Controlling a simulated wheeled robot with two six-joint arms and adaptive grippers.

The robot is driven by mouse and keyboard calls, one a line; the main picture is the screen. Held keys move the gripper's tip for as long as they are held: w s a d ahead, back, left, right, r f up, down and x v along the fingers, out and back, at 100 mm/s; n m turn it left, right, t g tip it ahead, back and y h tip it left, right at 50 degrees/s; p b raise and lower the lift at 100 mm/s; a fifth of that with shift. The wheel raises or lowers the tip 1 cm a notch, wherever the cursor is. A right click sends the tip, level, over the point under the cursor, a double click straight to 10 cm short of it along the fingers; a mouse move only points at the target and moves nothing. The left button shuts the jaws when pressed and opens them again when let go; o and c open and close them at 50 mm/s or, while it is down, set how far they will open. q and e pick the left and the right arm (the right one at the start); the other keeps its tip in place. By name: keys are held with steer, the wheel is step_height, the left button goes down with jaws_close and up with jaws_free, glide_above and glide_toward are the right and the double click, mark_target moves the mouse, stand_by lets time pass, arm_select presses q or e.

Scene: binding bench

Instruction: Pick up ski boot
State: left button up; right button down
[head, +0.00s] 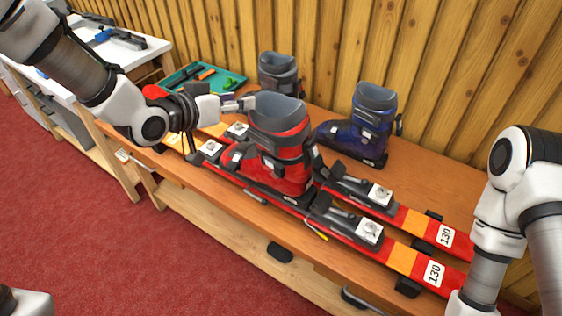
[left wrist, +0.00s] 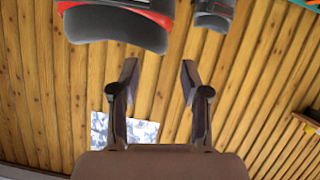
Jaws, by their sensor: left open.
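A red ski boot (head: 273,150) with a grey liner stands upright on the pair of red skis (head: 398,255) on the bench. A dark blue boot (head: 367,125) stands behind it to the right, and a dark grey boot (head: 277,75) stands at the back. My left gripper (head: 240,103) is just left of the red boot's cuff, open and empty. The red boot's cuff (left wrist: 118,27) and the grey boot's cuff (left wrist: 213,14) lie beyond the fingertips.
The skis have black bindings and "130" labels. A green tray (head: 222,83) with small tools lies at the back left. A wooden plank wall (head: 330,40) closes the back. My right arm is at the right edge. Bare bench top shows right of the blue boot.

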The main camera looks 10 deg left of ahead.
mark_target(256, 97)
arm_select(q)
steer(key=p+x, duration=0.1)
steer(key=x, duration=0.7)
steer(key=shift+a+f, duration=0.1)
steer(key=shift+a, duration=0.25)
steer(key=shift+c, duration=0.7)
steer(key=c, duration=0.5)
steer(key=shift+s, duration=0.1)
jaws_close()
